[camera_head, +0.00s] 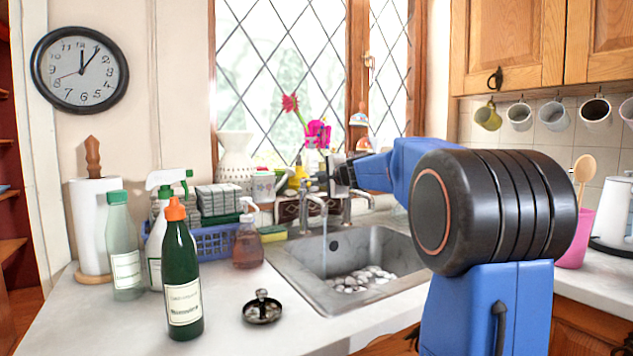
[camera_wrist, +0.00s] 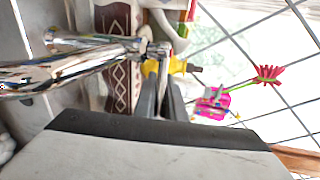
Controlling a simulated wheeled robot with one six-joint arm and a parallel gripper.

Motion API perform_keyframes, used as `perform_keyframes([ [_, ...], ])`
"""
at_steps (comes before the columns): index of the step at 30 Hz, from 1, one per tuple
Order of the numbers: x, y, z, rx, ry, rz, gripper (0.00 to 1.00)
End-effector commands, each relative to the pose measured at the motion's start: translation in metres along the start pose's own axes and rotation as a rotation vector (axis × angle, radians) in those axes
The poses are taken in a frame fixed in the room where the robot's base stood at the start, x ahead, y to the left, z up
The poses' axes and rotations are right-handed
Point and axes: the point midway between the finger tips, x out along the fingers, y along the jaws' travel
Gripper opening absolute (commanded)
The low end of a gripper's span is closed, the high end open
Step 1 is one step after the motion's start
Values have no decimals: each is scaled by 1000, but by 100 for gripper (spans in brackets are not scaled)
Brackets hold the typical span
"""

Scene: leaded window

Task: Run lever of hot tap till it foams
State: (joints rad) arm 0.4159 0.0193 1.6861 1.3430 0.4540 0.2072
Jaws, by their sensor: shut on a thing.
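The chrome tap (camera_wrist: 70,65) lies across the left of the wrist view. Its small lever (camera_wrist: 150,47) is at the tips of my gripper (camera_wrist: 162,68). The fingers are close together and shut on the lever. In the head view my gripper (camera_head: 326,179) is above the left one of two taps (camera_head: 303,210). I see no hot or cold mark. A thin stream of water (camera_head: 325,235) seems to fall into the steel sink (camera_head: 375,246). Whitish rounded shapes (camera_head: 355,281) lie on the sink's bottom; I cannot tell whether they are foam.
A green bottle with an orange cap (camera_head: 182,275), a spray bottle (camera_head: 249,245) and a blue basket (camera_head: 222,238) stand left of the sink. A sink plug (camera_head: 262,310) lies on the front counter. A red flower (camera_head: 290,103) and the leaded window (camera_head: 285,60) are behind.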

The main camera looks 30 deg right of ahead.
Motion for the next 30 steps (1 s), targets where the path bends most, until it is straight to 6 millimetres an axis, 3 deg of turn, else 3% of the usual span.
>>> perform_keyframes([
  [12, -1, 1, 0, 5, 21, -1, 0],
  [13, -1, 1, 0, 5, 21, -1, 15],
  [15, -1, 1, 0, 5, 21, -1, 29],
  [25, -3, 0, 0, 5, 21, -2, 29],
  [30, -18, 0, 0, 5, 22, -3, 29],
])
